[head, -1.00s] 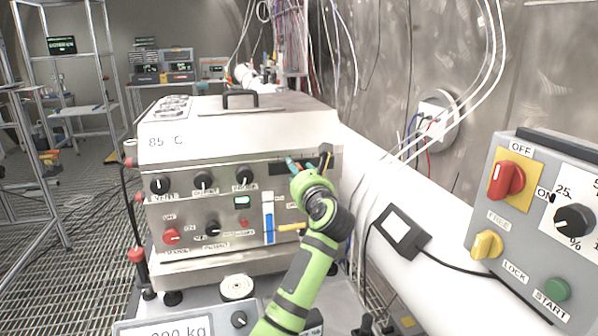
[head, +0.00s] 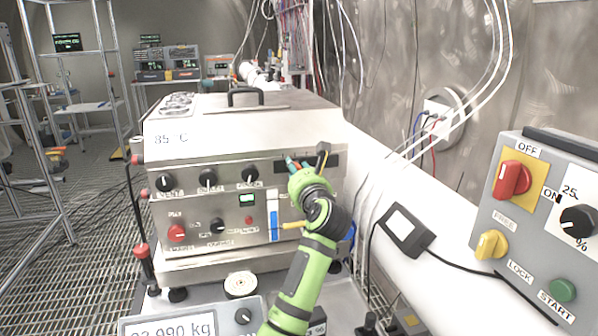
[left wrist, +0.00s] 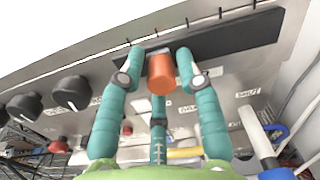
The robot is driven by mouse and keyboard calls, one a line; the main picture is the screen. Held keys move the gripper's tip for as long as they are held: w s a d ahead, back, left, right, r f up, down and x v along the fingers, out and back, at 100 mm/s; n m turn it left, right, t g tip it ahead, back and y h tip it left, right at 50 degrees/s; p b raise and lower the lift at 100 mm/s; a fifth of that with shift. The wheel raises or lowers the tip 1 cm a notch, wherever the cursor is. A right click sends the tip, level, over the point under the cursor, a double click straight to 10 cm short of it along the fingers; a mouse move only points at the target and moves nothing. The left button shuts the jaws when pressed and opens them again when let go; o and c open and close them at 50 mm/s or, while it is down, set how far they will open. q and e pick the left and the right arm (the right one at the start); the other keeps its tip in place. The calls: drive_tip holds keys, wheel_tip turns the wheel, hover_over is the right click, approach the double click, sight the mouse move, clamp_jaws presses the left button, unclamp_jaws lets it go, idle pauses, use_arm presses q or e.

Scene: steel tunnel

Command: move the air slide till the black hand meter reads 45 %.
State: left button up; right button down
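In the head view my left gripper (head: 308,164) is at the upper right of the machine's front panel, in front of a dark slot (head: 337,160). In the left wrist view an orange-red cylindrical knob (left wrist: 161,74) stands out in front of that long black slot (left wrist: 235,36). The teal fingers of my left gripper (left wrist: 160,72) are on both sides of the knob, with narrow gaps; a third finger is below it. They look open around it, not clamped. In the head view the knob is hidden by the gripper. I cannot make out a meter with a black hand. My right gripper is not in view.
The panel has black knobs (head: 208,178), a red button (head: 177,233) and an upright blue-white gauge (head: 273,215) beside my arm. A yellow handle (head: 293,225) is close to my forearm. A grey switch box (head: 490,215) is at right. A scale display (head: 172,327) is in front.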

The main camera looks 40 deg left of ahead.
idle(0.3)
use_arm(q)
drive_tip(key=v, duration=1.2)
